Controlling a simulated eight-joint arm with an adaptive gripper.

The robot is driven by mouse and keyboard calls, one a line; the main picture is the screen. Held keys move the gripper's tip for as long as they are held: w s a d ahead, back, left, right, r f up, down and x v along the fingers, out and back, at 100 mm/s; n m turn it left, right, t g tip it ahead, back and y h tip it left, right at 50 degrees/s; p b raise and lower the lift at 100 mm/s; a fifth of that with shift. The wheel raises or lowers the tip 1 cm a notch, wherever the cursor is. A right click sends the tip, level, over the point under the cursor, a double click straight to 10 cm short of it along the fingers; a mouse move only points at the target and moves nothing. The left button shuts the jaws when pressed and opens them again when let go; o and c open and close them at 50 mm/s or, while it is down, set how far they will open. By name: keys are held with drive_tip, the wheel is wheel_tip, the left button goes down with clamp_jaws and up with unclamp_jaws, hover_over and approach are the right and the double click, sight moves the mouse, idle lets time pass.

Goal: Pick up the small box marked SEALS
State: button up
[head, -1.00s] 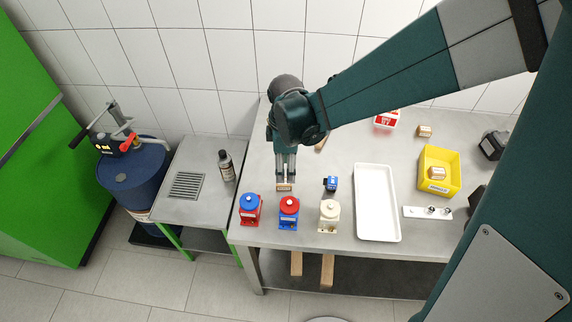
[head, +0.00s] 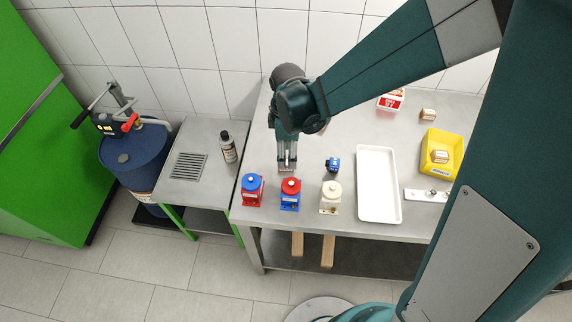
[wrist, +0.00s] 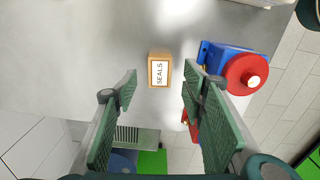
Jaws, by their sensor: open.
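The small box marked SEALS (wrist: 159,71) shows in the wrist view, with an orange-brown body and a white label on top. It lies on the grey table just beyond the fingertips, roughly centred between them. My gripper (wrist: 160,84) is open, with a green ridged finger on each side and nothing between the finger pads. In the head view my gripper (head: 287,166) points down behind the blue-and-red pump, and the box is largely hidden at its tips. Whether the fingers touch the box cannot be told.
The blue pump with red top (wrist: 239,71) stands close to the right finger. A red pump (head: 252,190), a cream pump (head: 330,197) and a small blue part (head: 333,165) are nearby. A white tray (head: 378,213) and yellow bin (head: 430,175) lie to the right.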

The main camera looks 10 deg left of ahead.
drive_tip(key=shift+f, duration=0.1)
idle(0.3)
drive_tip(key=shift+a+f, duration=0.15)
drive_tip(key=shift+f, duration=2.35)
drive_tip(key=c, duration=0.9)
